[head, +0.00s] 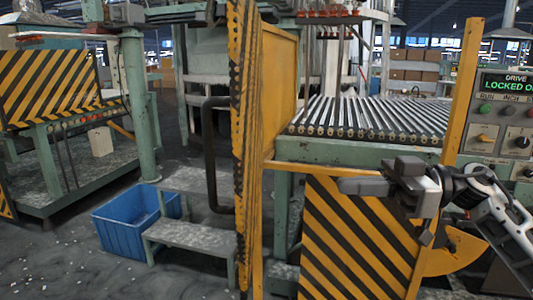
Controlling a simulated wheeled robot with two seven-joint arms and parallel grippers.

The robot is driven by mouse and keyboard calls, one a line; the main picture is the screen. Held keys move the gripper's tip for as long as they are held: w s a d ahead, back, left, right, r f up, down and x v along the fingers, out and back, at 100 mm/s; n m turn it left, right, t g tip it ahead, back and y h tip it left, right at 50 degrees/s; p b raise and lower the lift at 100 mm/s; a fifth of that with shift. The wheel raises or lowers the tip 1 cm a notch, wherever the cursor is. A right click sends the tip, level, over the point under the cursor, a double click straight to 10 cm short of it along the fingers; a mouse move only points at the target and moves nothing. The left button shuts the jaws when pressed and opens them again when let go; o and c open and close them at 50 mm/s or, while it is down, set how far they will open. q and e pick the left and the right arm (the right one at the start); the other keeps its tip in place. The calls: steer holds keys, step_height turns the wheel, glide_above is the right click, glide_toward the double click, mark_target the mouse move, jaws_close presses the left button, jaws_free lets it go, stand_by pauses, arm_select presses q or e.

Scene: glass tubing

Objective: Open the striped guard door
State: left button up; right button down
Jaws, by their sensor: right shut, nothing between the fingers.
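The striped guard door (246,130) shows nearly edge-on as a tall yellow and black panel left of centre, turned out from the machine front. A dark bar handle (210,155) sticks out on its left side. To the right of the door the opening is clear and the roller bed (370,117) shows. My right gripper (360,186) is shut and empty, with its fingers pointing left. It appears in front of the lower striped panel (350,240), well right of the door and apart from it. My left gripper is not in view.
A control panel (505,115) with a lit "LOCKED O…" display stands at the right, by a yellow post (463,90). A grey step (190,237) and a blue crate (125,225) stand left of the door.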

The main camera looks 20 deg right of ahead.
mark_target(246, 185)
steer(key=p+x, duration=0.2)
steer(key=x, duration=1.1)
steer(key=shift+w+a+f, duration=0.1)
steer(key=shift+a, duration=0.25)
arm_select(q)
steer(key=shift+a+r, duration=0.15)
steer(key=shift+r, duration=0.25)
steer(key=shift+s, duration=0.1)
